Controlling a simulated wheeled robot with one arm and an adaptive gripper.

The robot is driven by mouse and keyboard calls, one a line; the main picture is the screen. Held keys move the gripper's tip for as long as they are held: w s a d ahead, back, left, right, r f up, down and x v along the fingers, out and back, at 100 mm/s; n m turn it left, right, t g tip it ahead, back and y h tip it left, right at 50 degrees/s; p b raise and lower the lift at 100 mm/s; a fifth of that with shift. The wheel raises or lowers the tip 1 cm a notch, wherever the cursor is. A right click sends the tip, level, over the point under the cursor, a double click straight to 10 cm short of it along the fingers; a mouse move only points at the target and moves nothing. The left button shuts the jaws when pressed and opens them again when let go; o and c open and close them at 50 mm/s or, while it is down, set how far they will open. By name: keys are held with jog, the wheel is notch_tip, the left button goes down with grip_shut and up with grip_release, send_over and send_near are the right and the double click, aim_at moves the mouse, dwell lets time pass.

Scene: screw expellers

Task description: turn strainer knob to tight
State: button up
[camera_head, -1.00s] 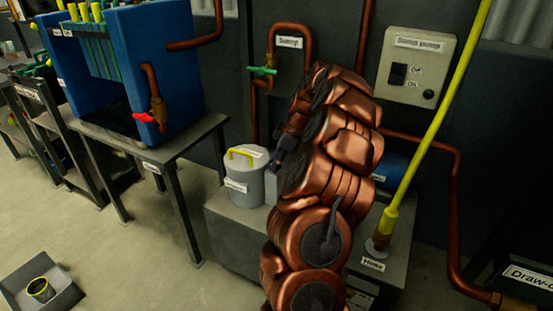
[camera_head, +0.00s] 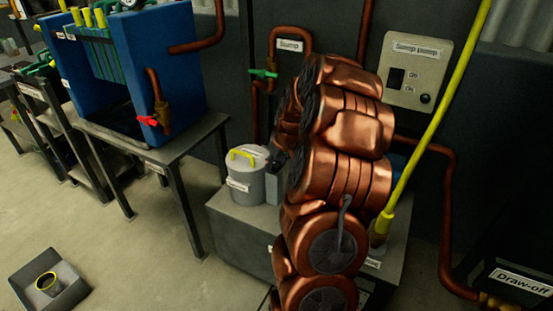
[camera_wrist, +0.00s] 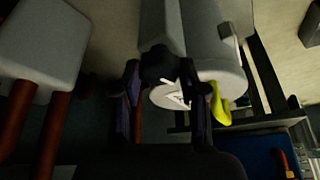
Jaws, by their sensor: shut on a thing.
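The strainer (camera_head: 246,182) is a light grey cylinder with a yellow handle on its lid, standing on a grey bench left of my arm. In the wrist view the strainer (camera_wrist: 208,92) shows its pale round lid and yellow handle beyond the fingers. A dark round knob (camera_wrist: 158,62) sits between my fingertips, partly covered by them, with white marks showing just below it. My gripper (camera_wrist: 163,78) is shut on this knob. In the head view my gripper (camera_head: 284,160) is small and dark beside the strainer, and the knob cannot be made out there.
A sump pump box (camera_head: 419,68) is on the wall behind my arm. A blue press (camera_head: 160,60) stands on a table at the left. A tray (camera_head: 70,294) lies on the otherwise open floor.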

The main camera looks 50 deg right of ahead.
jog(key=shift+a+m+h+p, duration=0.1)
jog(key=shift+m+h+p, duration=0.4)
jog(key=shift+m, duration=0.7)
jog(key=o, duration=1.1)
jog(key=shift+o, duration=0.2)
jog(key=shift+r, duration=0.1)
jog(key=v, duration=1.1)
jog(key=shift+r, duration=0.4)
jog(key=shift+a+r, duration=0.1)
jog(key=shift+a, duration=0.05)
